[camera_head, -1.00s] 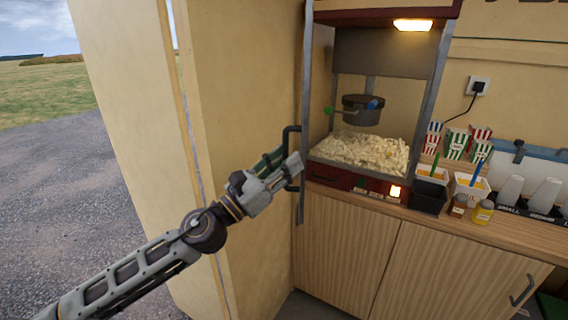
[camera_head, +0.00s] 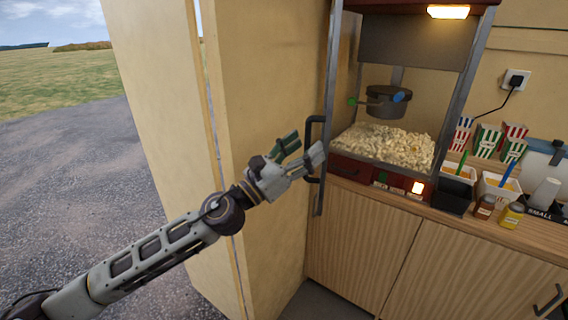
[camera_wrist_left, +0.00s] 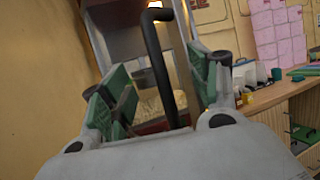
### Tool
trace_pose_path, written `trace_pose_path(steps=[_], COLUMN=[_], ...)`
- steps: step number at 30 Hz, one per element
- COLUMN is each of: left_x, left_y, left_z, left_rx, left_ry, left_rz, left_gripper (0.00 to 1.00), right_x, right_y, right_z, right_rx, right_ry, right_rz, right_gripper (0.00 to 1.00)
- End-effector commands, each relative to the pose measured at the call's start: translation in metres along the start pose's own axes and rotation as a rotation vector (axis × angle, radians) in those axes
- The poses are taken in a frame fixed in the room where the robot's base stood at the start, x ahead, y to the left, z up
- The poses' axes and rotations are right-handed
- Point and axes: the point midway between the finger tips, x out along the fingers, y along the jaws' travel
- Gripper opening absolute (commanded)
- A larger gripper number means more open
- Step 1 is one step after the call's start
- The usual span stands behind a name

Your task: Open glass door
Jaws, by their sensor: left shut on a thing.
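The popcorn machine's glass door (camera_head: 327,95) stands swung outward at the machine's left side, seen nearly edge-on with its grey frame edge towards me. Its black bar handle (camera_head: 313,130) is on the outer face and shows large in the left wrist view (camera_wrist_left: 158,50). My left gripper (camera_head: 305,148) is at the handle, shut on it. Its green-padded fingers stand well apart on either side of the bar in the left wrist view (camera_wrist_left: 165,100). The palm hides the handle's lower end. I cannot see where the pads touch. My right gripper is not in view.
A cream wall panel (camera_head: 265,90) stands close to the left arm. The popcorn (camera_head: 385,145) lies inside the machine under a kettle (camera_head: 385,103). Striped boxes (camera_head: 488,140), a black bin (camera_head: 455,195) and bottles (camera_head: 511,215) crowd the counter at the right.

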Motion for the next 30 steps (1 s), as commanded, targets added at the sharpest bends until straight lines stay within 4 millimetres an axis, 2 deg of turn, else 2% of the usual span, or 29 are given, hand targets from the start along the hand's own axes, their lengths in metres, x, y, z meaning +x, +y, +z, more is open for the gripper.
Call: trace_pose_path(steps=[1,6,30], left_x=[-0.001,-0.007,-0.053], left_y=[0.009,0.010,0.001], left_z=[0.000,-0.001,0.000], left_rx=[0.006,0.005,0.000], left_ry=[-0.001,0.000,0.000], left_rz=[0.020,0.021,0.006], left_gripper=[0.41,0.35,0.35], right_x=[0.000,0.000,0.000], right_y=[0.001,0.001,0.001], right_z=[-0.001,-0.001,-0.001], right_rx=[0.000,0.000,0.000], right_ry=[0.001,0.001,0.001], right_rz=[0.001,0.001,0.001], right_gripper=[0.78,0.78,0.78])
